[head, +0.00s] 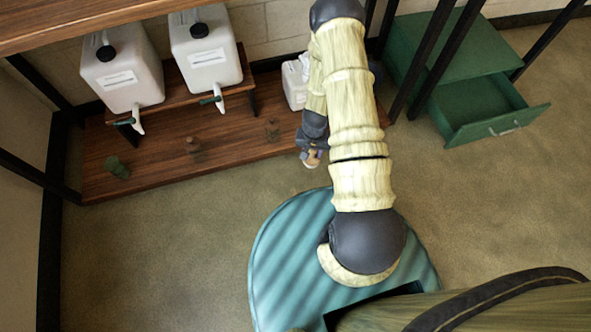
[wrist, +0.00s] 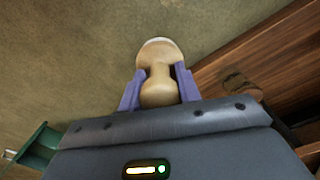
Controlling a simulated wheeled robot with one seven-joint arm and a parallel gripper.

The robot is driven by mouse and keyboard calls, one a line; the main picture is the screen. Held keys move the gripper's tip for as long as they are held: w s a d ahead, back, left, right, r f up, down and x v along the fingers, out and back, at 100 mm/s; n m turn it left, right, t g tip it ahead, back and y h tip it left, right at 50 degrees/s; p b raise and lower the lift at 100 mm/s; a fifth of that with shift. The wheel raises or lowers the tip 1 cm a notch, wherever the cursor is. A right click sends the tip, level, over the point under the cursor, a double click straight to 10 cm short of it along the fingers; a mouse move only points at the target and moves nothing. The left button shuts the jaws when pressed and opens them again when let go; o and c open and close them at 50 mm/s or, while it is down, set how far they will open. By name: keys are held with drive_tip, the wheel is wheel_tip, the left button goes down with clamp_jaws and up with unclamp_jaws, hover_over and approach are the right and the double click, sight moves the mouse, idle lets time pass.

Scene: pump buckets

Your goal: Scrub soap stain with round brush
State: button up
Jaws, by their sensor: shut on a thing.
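My gripper (head: 310,150) is shut on a round brush (head: 312,160) with a tan wooden body and a pale end. In the wrist view, the purple fingers of my gripper (wrist: 158,82) hold the brush (wrist: 158,63) from both sides. The brush is over the floor just in front of the wooden shelf's front edge. Brown, blurred stain-like marks lie on the shelf, one at left centre (head: 194,147) and one farther right (head: 272,130). One brown mark (wrist: 240,84) shows on the wood in the wrist view. I cannot tell which mark is soap.
The low wooden shelf (head: 160,172) carries two white dispensers (head: 122,75) (head: 207,58) on a raised stand. A small green object (head: 118,168) sits at its left front. A white container (head: 293,85) stands behind my arm. A green cabinet's open drawer (head: 490,118) juts out right.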

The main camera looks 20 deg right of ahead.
drive_tip(key=w+a+f+b, duration=0.1)
drive_tip(key=a+f+b, duration=0.3)
drive_tip(key=f, duration=0.6)
drive_tip(key=shift+a+f, duration=0.15)
drive_tip(key=shift+a, duration=0.75)
drive_tip(key=shift+w+f, duration=0.1)
